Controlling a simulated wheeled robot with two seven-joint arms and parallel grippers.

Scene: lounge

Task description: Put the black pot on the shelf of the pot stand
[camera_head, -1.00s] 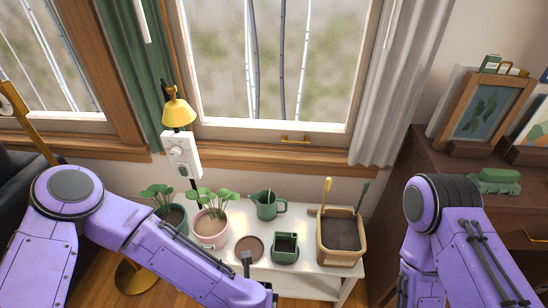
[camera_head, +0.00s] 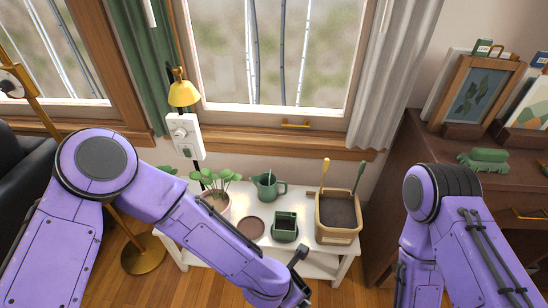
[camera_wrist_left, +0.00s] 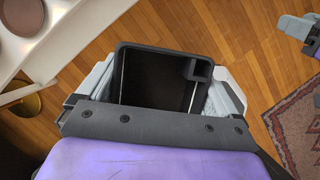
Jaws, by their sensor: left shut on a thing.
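The black pot (camera_wrist_left: 150,72) is a square, dark, open container in the left wrist view, seen from above. My left gripper (camera_wrist_left: 163,80) is shut on it, with a pale finger on either side, over the wooden floor. In the head view my left forearm runs in front of the stand, and the held pot is not clearly visible. The white pot stand (camera_head: 343,263) is below the window; its edge also shows in the left wrist view (camera_wrist_left: 68,40). Its lower shelf is mostly hidden by my arm. A grey and purple part at the wrist view's right edge looks like my right gripper (camera_wrist_left: 298,27).
On the stand's top are a plant pot (camera_head: 217,206), green watering can (camera_head: 268,187), brown saucer (camera_head: 251,227), green square pot (camera_head: 285,229) and wooden planter (camera_head: 338,225). A brass lamp base (camera_head: 143,256) is left; a brown cabinet (camera_head: 400,160) is right. Floor shows between.

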